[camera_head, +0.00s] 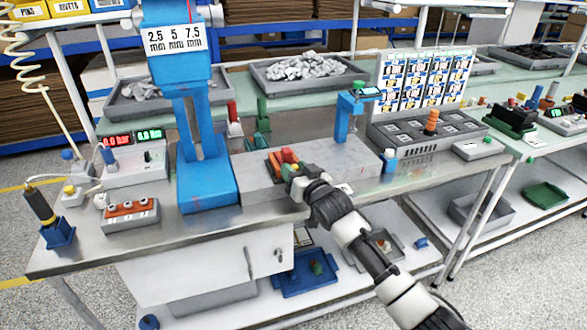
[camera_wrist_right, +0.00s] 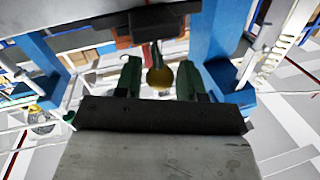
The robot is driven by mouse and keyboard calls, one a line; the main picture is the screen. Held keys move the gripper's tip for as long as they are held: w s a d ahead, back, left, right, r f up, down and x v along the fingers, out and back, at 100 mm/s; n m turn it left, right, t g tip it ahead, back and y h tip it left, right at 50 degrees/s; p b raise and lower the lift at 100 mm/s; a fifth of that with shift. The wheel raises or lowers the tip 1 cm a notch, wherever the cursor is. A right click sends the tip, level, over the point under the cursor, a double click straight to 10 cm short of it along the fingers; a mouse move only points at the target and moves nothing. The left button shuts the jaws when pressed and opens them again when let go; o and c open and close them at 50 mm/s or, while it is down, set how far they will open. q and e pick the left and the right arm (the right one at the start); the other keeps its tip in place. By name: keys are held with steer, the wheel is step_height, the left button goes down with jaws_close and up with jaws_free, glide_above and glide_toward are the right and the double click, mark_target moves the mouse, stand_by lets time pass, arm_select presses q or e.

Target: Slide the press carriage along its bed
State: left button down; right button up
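The press is a blue frame (camera_head: 208,180) with a long grey bed (camera_head: 330,165) running to its right. The carriage (camera_head: 283,160), with red, orange and green parts, sits on the bed just right of the blue frame. My right gripper (camera_head: 294,178) is at the carriage's near side and hides part of it. In the right wrist view, the fingers of my right gripper (camera_wrist_right: 159,80) are apart, with a yellowish round knob (camera_wrist_right: 160,78) between them. Small gaps show beside the knob. My left gripper is not in view.
A grey panel (camera_head: 425,130) with an orange knob is to the right. A grey box with orange switches (camera_head: 130,214) and a tester (camera_head: 137,166) are at left.

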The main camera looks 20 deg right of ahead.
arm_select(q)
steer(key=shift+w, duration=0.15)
arm_select(e)
steer(key=shift+w, duration=0.35)
steer(key=shift+c, duration=0.3)
jaws_close()
steer(key=shift+a, duration=0.1)
